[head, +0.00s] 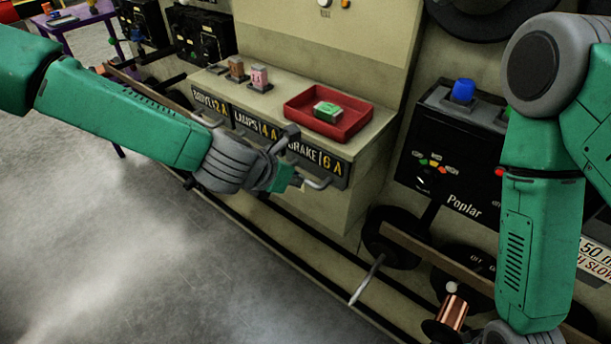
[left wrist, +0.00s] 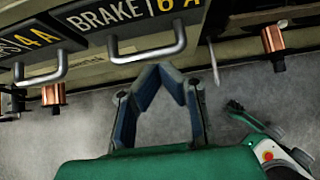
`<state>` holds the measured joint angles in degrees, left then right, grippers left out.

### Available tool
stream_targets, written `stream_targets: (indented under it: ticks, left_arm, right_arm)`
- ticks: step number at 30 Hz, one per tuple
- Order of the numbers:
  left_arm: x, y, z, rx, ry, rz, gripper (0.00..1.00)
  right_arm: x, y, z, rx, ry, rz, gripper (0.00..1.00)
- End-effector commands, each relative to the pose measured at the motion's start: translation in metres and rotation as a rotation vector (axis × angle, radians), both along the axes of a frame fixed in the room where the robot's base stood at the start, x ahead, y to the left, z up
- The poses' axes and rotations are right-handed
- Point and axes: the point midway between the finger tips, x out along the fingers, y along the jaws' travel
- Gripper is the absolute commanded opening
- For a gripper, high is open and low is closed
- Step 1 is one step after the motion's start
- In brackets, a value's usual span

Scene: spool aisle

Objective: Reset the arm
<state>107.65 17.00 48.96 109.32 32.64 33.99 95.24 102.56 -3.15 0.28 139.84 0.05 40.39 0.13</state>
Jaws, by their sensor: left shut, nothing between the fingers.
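My left gripper (head: 284,170) is in front of the drawer fronts of the cream cabinet (head: 368,150), close to the BRAKE drawer (head: 318,164) and its handle in the head view. In the left wrist view the left gripper (left wrist: 164,72) has its two fingertips together, with nothing between them. It is below the BRAKE handle (left wrist: 148,52) there and appears apart from it. My left arm reaches in from the left. My right arm hangs down at the right, and its gripper is outside the picture.
A red tray (head: 300,118) with a green-and-white block (head: 327,111) stands on the cabinet top beside small brown and pink blocks (head: 259,77). A black Poplar panel (head: 440,165) and a copper spool (head: 453,312) are near my right arm. Open floor lies at left.

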Motion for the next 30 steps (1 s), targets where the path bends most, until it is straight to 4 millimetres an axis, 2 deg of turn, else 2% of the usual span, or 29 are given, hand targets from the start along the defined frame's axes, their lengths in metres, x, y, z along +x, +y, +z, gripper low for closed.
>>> stream_targets:
  ticks: [3,9,17,20,23,26,27,30]
  left_arm:
    - [-0.014,0.009,0.018,0.000,-0.001,-0.001,0.00]
    - [-0.030,0.020,0.037,0.000,-0.002,-0.001,0.00]
    - [-0.036,0.025,0.038,0.008,0.000,-0.009,0.00]
    - [-0.047,0.029,0.022,0.073,-0.014,-0.076,0.00]
    - [-0.074,0.039,-0.015,0.224,-0.049,-0.246,0.00]
    - [-0.114,0.060,-0.064,0.433,-0.098,-0.517,0.00]
    - [-0.133,0.072,-0.083,0.518,-0.120,-0.645,0.00]
    - [-0.180,0.106,-0.123,0.711,-0.173,-0.986,0.00]
  right_arm:
    - [0.000,0.000,0.002,0.000,0.000,0.000,0.40]
    - [0.000,0.000,0.004,0.000,0.001,-0.001,0.40]
    - [0.000,0.000,0.005,0.000,0.001,-0.001,0.40]
    - [0.000,0.000,0.004,0.000,0.001,-0.001,0.40]
    - [0.000,0.000,0.004,0.000,0.001,0.000,0.40]
    - [0.000,0.000,0.004,0.000,0.001,0.000,0.40]
    - [0.000,0.000,0.004,0.000,0.001,0.000,0.40]
    - [0.000,0.000,0.004,0.000,0.001,-0.001,0.40]
